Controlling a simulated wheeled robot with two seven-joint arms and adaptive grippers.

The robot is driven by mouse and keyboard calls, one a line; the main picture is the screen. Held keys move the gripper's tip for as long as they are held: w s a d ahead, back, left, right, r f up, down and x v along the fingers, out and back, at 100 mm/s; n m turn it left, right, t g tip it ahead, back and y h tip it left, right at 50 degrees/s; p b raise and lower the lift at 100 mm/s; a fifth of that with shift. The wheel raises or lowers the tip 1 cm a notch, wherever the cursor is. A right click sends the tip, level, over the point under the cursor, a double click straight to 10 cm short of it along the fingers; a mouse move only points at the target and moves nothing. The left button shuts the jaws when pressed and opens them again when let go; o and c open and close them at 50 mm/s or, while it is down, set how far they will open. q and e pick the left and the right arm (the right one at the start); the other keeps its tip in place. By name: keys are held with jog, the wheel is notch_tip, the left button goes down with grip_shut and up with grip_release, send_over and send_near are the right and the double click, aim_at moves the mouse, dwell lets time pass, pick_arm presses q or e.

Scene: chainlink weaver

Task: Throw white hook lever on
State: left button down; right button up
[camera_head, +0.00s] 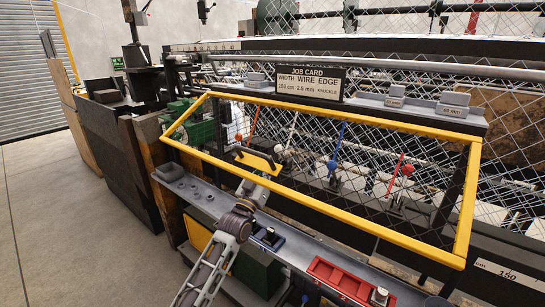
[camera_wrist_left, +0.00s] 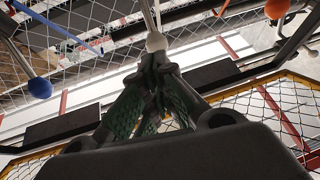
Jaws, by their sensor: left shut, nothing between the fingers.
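The white lever's ball knob (camera_head: 279,148) shows in the head view behind the yellow frame, left of the blue knob. In the left wrist view the white knob (camera_wrist_left: 155,42) sits at the top middle, with a thin rod running up from it. My left gripper (camera_wrist_left: 158,66) is shut and empty, its fingertips right at the white knob; I cannot tell whether they touch. In the head view my left gripper (camera_head: 279,159) reaches in over the lower bar of the yellow frame and partly hides the lever's lower part. My right gripper is not in view.
A blue-knobbed lever (camera_head: 332,165) and a red-knobbed one (camera_head: 408,169) stand to the right. An orange-red knob (camera_head: 238,137) is on the left. The yellow frame (camera_head: 350,219) surrounds the levers. A red tray (camera_head: 340,281) lies on the front ledge; wire mesh hangs behind.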

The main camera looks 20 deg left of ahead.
pick_arm(q)
jog(key=shift+x, duration=2.05)
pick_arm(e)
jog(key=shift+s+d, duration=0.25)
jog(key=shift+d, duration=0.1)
pick_arm(q)
jog(key=shift+r+p, duration=0.1)
jog(key=shift+p, duration=0.2)
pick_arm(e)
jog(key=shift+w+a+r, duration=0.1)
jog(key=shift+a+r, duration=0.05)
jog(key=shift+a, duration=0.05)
